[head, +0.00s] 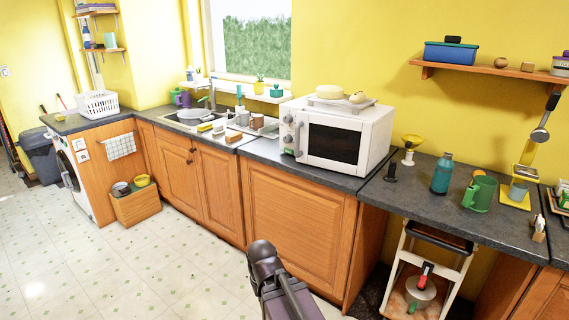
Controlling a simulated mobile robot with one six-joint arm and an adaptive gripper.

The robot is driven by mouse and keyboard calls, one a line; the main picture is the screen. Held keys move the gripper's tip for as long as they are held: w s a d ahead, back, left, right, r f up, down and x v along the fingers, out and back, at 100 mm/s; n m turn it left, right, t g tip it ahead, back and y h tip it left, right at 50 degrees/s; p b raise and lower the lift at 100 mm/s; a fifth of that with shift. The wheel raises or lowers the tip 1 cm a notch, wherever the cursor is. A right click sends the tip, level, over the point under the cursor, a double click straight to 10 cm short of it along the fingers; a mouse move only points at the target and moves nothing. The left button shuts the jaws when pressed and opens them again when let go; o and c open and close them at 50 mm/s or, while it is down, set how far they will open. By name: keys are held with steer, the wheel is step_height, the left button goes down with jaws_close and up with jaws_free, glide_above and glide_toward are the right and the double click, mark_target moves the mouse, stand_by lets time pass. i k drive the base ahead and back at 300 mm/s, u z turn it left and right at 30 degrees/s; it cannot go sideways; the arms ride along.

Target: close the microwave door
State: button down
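The white microwave (378,137) stands on the dark counter right of the sink. Its front faces the room, with a dark window in the door (334,143) and knobs on a panel at the left (288,119). The door looks flush with the body; from here I cannot tell whether it stands slightly ajar. A dark link and joint of my arm rise from the bottom edge, in front of the lower cabinet and well apart from the microwave. No gripper fingers show.
A plate with pale food lies on the microwave (340,103). A teal bottle (441,174) and green mug (479,193) stand to its right on the counter (420,197). A step stool (430,270) stands below. The floor (120,265) at left is clear.

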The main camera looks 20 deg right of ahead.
mark_target(336, 143)
steer(key=u, duration=0.25)
steer(key=i, duration=0.85)
steer(key=u, duration=0.05)
